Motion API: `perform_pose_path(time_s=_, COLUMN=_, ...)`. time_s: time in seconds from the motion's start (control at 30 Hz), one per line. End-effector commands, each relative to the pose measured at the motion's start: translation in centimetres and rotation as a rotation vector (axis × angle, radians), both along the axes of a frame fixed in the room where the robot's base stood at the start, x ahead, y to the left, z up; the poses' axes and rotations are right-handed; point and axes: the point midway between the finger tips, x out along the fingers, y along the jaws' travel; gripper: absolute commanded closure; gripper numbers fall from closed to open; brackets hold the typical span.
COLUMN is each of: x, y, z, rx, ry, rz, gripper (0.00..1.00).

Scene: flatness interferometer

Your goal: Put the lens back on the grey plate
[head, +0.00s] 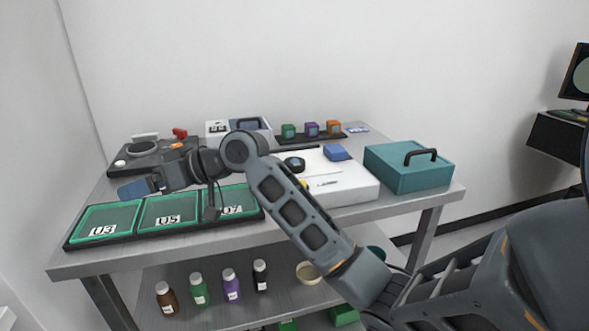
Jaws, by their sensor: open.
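My gripper (138,188) hangs over the left part of the bench, above the trays marked U3 and U5. Its fingers point left and the jaws are open. A blue surface shows at the fingertips; I cannot tell if it is part of the fingers. I cannot pick out the lens for certain. A dark round piece (295,164) sits on the white block (346,189), partly behind my arm. A dark grey base (151,160) with a pale ring (145,137) stands behind the gripper at the back left. I cannot tell which surface is the grey plate.
Green-lined trays U3 (105,216) and U5 (170,208) line the front edge. A teal case (408,168) stands right, a blue block (336,152) on the white block. Coloured cubes (312,129) stand at the back. Bottles (232,285) stand on the lower shelf.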

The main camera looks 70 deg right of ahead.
Motion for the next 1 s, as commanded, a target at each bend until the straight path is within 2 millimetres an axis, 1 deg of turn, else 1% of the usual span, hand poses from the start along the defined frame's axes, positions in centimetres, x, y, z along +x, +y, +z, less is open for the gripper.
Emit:
perform_pose_path(time_s=0.03, x=-0.2, y=-2.5, z=0.4, rx=-0.052, ry=0.035, rz=0.009, gripper=0.12)
perform_pose_path(time_s=0.17, x=-1.7, y=-7.7, z=0.8, rx=-0.162, ry=0.156, rz=0.042, gripper=0.12)
perform_pose_path(time_s=0.2, x=-2.5, y=-9.5, z=0.9, rx=-0.195, ry=0.201, rz=0.049, gripper=0.12)
perform_pose_path(time_s=0.27, x=-3.8, y=-12.1, z=1.0, rx=-0.243, ry=0.270, rz=0.055, gripper=0.12)
perform_pose_path(time_s=0.3, x=-4.9, y=-13.9, z=1.1, rx=-0.273, ry=0.319, rz=0.058, gripper=0.12)
perform_pose_path(time_s=0.37, x=-6.7, y=-16.7, z=1.3, rx=-0.315, ry=0.398, rz=0.056, gripper=0.12)
perform_pose_path(time_s=0.4, x=-8.1, y=-18.5, z=1.5, rx=-0.340, ry=0.450, rz=0.054, gripper=0.12)
perform_pose_path(time_s=0.47, x=-10.2, y=-21.0, z=1.8, rx=-0.372, ry=0.531, rz=0.048, gripper=0.12)
perform_pose_path(time_s=0.5, x=-11.6, y=-22.5, z=2.0, rx=-0.390, ry=0.582, rz=0.044, gripper=0.12)
perform_pose_path(time_s=0.6, x=-14.9, y=-25.8, z=2.7, rx=-0.421, ry=0.693, rz=0.031, gripper=0.12)
perform_pose_path(time_s=0.7, x=-17.5, y=-27.9, z=3.2, rx=-0.438, ry=0.777, rz=0.020, gripper=0.12)
perform_pose_path(time_s=0.8, x=-19.0, y=-29.0, z=3.6, rx=-0.445, ry=0.826, rz=0.014, gripper=0.12)
perform_pose_path(time_s=0.87, x=-19.5, y=-29.3, z=3.6, rx=-0.447, ry=0.840, rz=0.012, gripper=0.12)
perform_pose_path(time_s=1.0, x=-19.4, y=-29.4, z=2.4, rx=-0.445, ry=0.847, rz=0.011, gripper=0.12)
